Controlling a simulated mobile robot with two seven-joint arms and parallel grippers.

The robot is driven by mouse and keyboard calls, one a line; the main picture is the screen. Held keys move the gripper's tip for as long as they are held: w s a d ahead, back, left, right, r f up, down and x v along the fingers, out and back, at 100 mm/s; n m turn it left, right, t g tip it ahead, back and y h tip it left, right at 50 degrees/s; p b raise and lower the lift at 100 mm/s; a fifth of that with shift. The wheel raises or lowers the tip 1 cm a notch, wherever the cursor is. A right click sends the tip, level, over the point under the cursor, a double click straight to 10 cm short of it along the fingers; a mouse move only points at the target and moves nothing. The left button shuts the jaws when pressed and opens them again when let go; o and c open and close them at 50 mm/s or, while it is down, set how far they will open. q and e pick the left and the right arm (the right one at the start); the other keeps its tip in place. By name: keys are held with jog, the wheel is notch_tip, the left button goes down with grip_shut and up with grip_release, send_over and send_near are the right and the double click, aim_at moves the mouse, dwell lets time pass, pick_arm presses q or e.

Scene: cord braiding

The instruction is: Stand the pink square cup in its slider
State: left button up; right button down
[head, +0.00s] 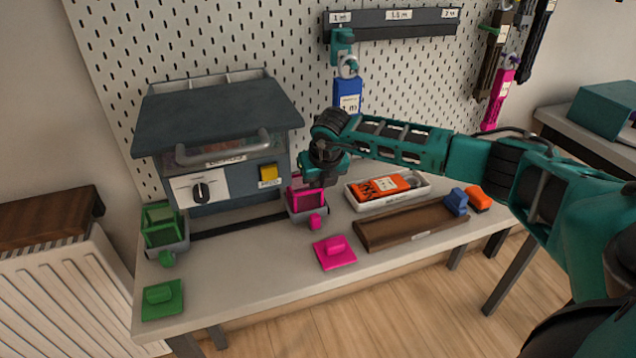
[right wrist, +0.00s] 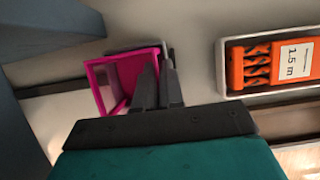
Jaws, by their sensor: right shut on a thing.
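The pink square cup (head: 303,194) is upright at the right end of the rail in front of the machine. Its grey slider (head: 309,214) with a pink knob (head: 316,222) is around or just under the cup's base; I cannot tell whether the cup rests fully in it. My right gripper (head: 318,178) is above the cup, shut on its right wall. In the right wrist view the gripper (right wrist: 158,82) has one finger inside the open cup (right wrist: 112,75) and one outside. My left gripper is not in view.
A green cup (head: 160,228) stands in the left slider. A pink lid (head: 334,252) and a green lid (head: 162,299) lie near the front edge. A white tray with an orange cord pack (head: 386,187) and a brown tray (head: 410,226) are to the right. The machine (head: 220,130) stands close left.

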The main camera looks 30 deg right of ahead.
jog(key=shift+f, duration=0.15)
jog(key=c, duration=1.3)
grip_release()
jog(key=shift+o, duration=0.2)
jog(key=shift+r, duration=0.3)
jog(key=p+v, duration=0.1)
jog(key=v, duration=1)
jog(key=shift+s+r, duration=0.3)
jog(key=shift+r, duration=0.05)
jog(key=shift+a, duration=0.1)
